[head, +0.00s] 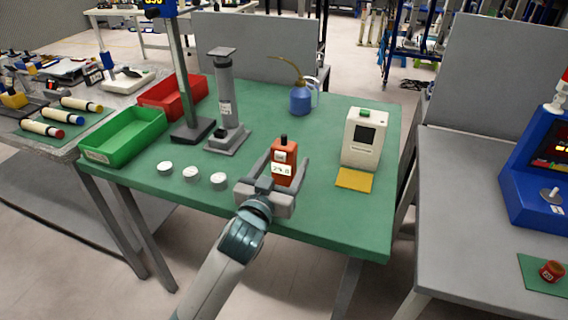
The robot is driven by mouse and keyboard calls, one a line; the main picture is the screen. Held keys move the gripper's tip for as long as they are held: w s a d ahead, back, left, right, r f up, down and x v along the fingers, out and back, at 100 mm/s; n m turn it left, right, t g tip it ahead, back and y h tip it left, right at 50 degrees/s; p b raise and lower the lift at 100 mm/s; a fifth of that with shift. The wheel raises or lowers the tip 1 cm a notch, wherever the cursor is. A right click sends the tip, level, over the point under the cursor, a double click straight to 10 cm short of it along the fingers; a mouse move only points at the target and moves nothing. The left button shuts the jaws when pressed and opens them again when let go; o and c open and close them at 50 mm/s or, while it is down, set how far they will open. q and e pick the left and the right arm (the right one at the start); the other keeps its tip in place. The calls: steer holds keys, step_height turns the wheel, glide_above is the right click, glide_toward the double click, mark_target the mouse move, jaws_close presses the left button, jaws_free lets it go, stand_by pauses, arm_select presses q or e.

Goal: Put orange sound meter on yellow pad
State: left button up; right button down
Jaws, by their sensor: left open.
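The orange sound meter (284,166) stands upright near the front middle of the green table, with a pale display and a dark knob on top. My left gripper (275,178) is open at the meter, with its fingers reaching around the meter's lower part. I cannot tell whether the fingers touch it. The yellow pad (354,180) lies flat and bare to the right of the meter, in front of a white device. My right gripper is not in view.
The white device (362,140) stands directly behind the pad. Several white discs (191,173) lie left of my gripper. A grey press (228,110), a blue oil can (301,100), a green bin (124,135) and a red bin (172,95) stand farther back or left. The green table (330,215) is clear between meter and pad.

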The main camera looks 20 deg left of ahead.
mark_target(284, 156)
arm_select(q)
steer(key=c, duration=1.3)
steer(key=shift+c, duration=0.4)
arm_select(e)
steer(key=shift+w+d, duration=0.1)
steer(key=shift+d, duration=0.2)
arm_select(q)
steer(key=shift+r, duration=0.15)
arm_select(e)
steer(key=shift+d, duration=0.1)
arm_select(q)
steer(key=shift+r, duration=0.6)
steer(key=r, duration=0.1)
steer(key=d+r, duration=0.1)
steer(key=r, duration=0.1)
steer(key=shift+s+r, duration=0.1)
steer(key=shift+r, duration=0.05)
steer(key=s+d+r, duration=0.2)
steer(key=d+r, duration=0.4)
steer(key=d, duration=0.4)
steer(key=shift+s+d+r, duration=0.15)
steer(key=shift+s, duration=0.2)
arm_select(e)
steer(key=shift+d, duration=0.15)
